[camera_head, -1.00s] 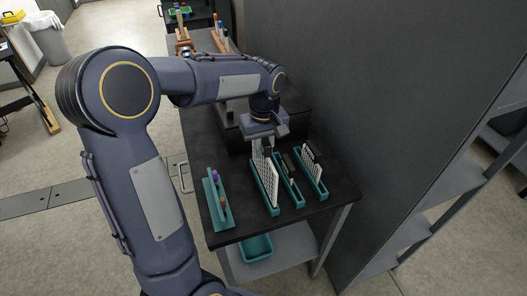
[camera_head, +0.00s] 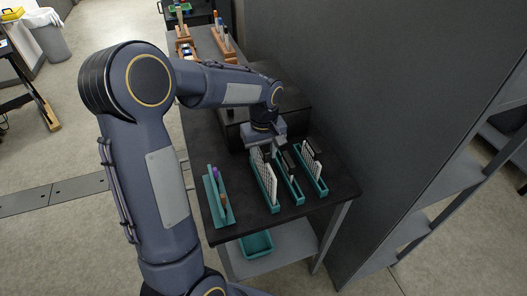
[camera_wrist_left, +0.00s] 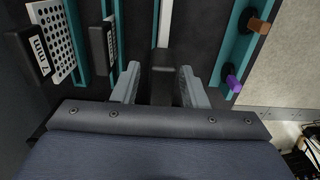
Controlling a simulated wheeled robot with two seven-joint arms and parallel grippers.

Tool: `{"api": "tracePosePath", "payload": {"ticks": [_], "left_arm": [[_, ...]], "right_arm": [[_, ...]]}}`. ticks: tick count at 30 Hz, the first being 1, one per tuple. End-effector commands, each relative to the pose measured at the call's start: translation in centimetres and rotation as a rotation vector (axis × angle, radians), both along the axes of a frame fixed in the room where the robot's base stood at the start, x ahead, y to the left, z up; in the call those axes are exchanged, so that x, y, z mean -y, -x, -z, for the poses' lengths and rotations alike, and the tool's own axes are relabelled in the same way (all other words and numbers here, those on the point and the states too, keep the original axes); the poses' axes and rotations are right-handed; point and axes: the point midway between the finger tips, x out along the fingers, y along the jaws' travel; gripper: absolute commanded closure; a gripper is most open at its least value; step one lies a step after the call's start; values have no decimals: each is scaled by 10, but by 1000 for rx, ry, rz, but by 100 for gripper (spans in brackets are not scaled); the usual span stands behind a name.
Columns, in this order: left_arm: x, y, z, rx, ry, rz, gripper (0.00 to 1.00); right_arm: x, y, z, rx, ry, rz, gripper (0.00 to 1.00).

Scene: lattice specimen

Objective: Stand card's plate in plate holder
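A white perforated plate (camera_head: 269,179) stands upright in the left of three teal plate holders. Its dark handle (camera_wrist_left: 165,70) lies between the fingers of my left gripper (camera_head: 264,152) in the wrist view. The fingers (camera_wrist_left: 160,85) are apart, with a gap showing on the handle's left. The middle holder (camera_head: 293,191) has a dark handle with a label (camera_wrist_left: 110,41) at its far end. The right holder (camera_head: 318,183) holds another perforated plate (camera_wrist_left: 55,42) with a dark block labelled "7 mm" (camera_wrist_left: 31,54). No separate card can be made out. My right gripper is not in view.
A teal rack (camera_head: 226,210) with purple and orange-brown pegs stands left of the holders. A dark box (camera_head: 285,103) is behind my gripper. A tall dark panel (camera_head: 390,100) rises along the right. A teal bin (camera_head: 257,244) sits on the lower shelf.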

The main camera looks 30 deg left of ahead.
Motion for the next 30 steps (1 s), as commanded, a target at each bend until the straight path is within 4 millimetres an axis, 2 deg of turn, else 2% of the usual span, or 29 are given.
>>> {"api": "tracePosePath", "payload": {"ticks": [11,14,24,30], "left_arm": [[0,0,-7,1,0,-1,60],[0,-1,-22,6,-1,0,60],[0,-1,-93,5,0,1,60],[0,0,-118,1,0,0,60]], "right_arm": [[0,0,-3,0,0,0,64],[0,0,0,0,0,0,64],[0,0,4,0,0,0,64],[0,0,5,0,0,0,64]]}}
